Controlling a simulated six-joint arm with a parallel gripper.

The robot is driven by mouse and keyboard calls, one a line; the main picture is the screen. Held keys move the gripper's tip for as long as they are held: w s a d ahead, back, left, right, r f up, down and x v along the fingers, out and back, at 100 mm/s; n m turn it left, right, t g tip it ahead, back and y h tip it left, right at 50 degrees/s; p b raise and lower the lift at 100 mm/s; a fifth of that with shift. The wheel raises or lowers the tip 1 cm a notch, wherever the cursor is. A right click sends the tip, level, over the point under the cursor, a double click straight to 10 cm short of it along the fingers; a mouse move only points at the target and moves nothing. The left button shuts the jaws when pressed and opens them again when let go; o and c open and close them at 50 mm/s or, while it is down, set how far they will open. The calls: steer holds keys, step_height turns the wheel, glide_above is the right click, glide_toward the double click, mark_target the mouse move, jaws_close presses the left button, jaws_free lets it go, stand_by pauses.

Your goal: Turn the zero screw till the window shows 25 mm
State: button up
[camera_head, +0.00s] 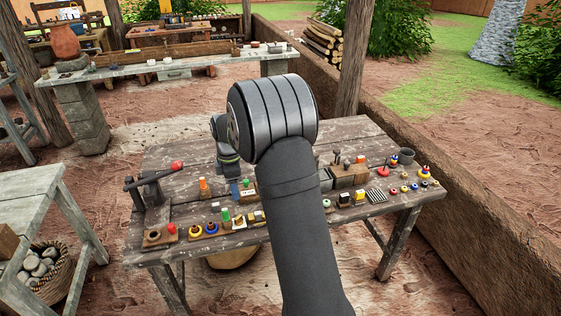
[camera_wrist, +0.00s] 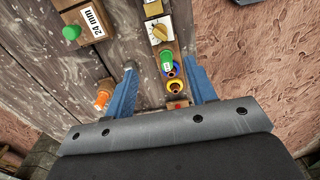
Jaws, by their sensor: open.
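A wooden block (camera_wrist: 72,12) with a white window plate (camera_wrist: 90,20) reading 24 mm is at the upper left of the wrist view. A green knob (camera_wrist: 71,32) sticks out beside the plate. The plate also shows small in the head view (camera_head: 248,194), its text too small to read there. My gripper (camera_wrist: 163,92) is open and empty, its blue fingers apart above the bench. The block lies ahead and left of the fingers, not between them. I cannot tell for certain which part is the zero screw.
An orange-topped knob (camera_wrist: 104,97) stands close outside the left finger. A green peg (camera_wrist: 166,59), yellow and blue rings and a dial (camera_wrist: 158,29) line a wooden strip between and beyond the fingers. A red-tipped lever (camera_head: 177,166) stands at the bench's left. Small parts crowd the right side.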

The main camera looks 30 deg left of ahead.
steer(key=w+d+f+m, duration=0.3)
steer(key=m, duration=0.2)
steer(key=w+d+f+m, duration=0.4)
steer(key=m, duration=0.1)
steer(key=w+d+f+m, duration=0.4)
steer(key=m, duration=0.1)
steer(key=shift+w+d+f, duration=0.1)
steer(key=shift+w+d, duration=0.05)
steer(key=shift+d, duration=0.1)
step_height(320, 180, up, 18)
steer(key=shift+s+a+f, duration=0.2)
steer(key=shift+s+a, duration=0.15)
steer(key=shift+a, duration=0.05)
steer(key=shift+m, duration=0.3)
steer(key=c, duration=0.4)
steer(key=m, duration=1.3)
glide_above(238, 217)
step_height(238, 217, down, 2)
step_height(238, 217, down, 18)
steer(key=shift+r, duration=0.1)
